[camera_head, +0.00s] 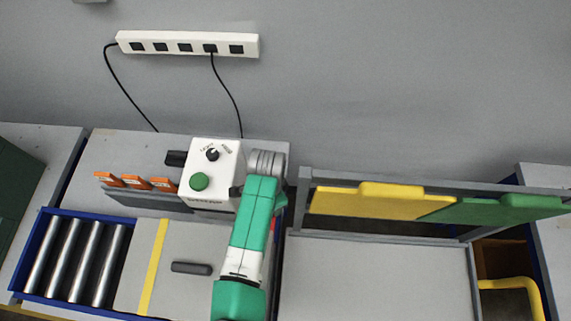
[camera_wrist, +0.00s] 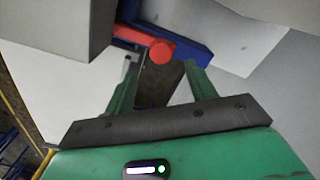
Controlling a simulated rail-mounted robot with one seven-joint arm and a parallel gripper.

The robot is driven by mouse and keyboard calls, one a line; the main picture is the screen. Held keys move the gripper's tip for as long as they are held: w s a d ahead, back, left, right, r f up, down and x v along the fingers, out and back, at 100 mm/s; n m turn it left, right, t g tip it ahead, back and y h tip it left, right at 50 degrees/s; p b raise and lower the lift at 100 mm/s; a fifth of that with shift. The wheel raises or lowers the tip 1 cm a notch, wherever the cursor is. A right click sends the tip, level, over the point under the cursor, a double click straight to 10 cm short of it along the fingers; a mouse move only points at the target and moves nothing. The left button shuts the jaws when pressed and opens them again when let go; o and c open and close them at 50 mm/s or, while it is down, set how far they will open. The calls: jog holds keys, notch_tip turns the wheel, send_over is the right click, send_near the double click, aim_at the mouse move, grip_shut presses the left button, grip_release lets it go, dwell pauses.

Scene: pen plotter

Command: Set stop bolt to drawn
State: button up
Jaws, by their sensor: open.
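A red round-ended knob (camera_wrist: 161,51) on a short red shaft shows in the wrist view, next to a blue bracket (camera_wrist: 190,40). It looks like the stop bolt's handle; how far the bolt is drawn I cannot tell. My gripper (camera_wrist: 162,68) is open, with its two green fingers pointing toward the knob. The knob end appears between the fingertips, slightly beyond them; contact cannot be made out. In the head view my green arm covers this area, and only a small red sliver (camera_head: 285,205) shows at its right edge.
A white control box (camera_head: 213,165) with a green button and black dial stands left of my arm. Orange clips (camera_head: 137,183), metal rollers (camera_head: 85,260) and a dark handle (camera_head: 191,268) lie further left. Yellow (camera_head: 365,202) and green (camera_head: 510,209) boards stand at right. A grey block (camera_wrist: 55,30) fills the wrist view's upper left.

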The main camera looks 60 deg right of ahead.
notch_tip(320, 180, down, 8)
jog(key=shift+r+b, duration=0.1)
jog(key=shift+b, duration=0.25)
